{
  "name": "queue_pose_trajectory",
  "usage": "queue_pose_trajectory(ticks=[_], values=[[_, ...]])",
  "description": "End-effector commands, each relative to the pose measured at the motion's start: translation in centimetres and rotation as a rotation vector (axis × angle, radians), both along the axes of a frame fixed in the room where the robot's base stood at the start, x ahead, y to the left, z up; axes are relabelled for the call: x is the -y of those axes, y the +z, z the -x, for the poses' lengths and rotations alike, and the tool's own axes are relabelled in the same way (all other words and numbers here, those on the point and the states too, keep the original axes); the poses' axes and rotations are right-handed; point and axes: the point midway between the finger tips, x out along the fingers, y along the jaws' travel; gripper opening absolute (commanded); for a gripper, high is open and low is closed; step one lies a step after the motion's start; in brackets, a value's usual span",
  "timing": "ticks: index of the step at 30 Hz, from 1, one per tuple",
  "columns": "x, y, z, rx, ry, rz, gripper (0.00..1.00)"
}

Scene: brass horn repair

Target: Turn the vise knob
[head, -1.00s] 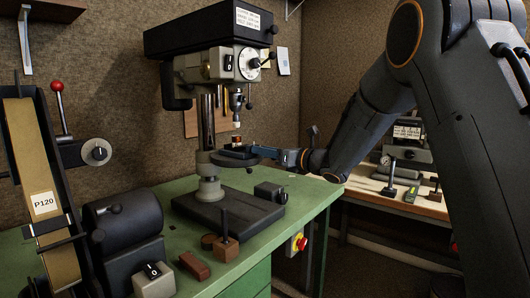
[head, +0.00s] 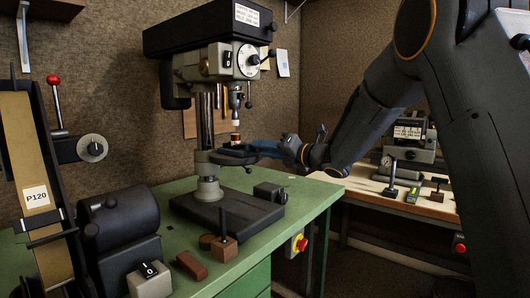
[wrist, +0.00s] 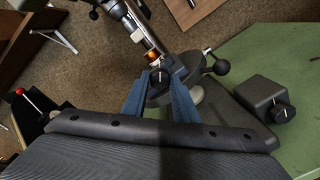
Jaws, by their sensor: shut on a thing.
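The vise (head: 232,157) sits on the round table of the drill press. The vise knob (wrist: 160,76) is black with a pale mark line and shows between the blue fingers in the wrist view. My gripper (wrist: 158,82) is shut on the knob; its blue fingers also show at the right side of the vise in the head view (head: 262,149). The knob is hidden behind the fingers in the head view. A small coppery piece (wrist: 152,55) shows just beyond the knob, below the drill chuck (head: 235,100).
The drill press (head: 205,65) stands on a green bench (head: 290,215). A dark box with a knob (head: 268,192) sits by its base. A belt sander (head: 30,170) is at left, a brown block (head: 191,265) in front. A second bench (head: 430,205) stands at right.

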Motion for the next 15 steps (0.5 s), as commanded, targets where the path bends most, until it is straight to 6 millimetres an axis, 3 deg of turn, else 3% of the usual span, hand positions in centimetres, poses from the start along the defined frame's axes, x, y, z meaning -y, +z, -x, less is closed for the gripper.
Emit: queue_pose_trajectory(ticks=[15], values=[[-0.05,0.05,0.02,-0.387,0.002,-0.300,0.04]])
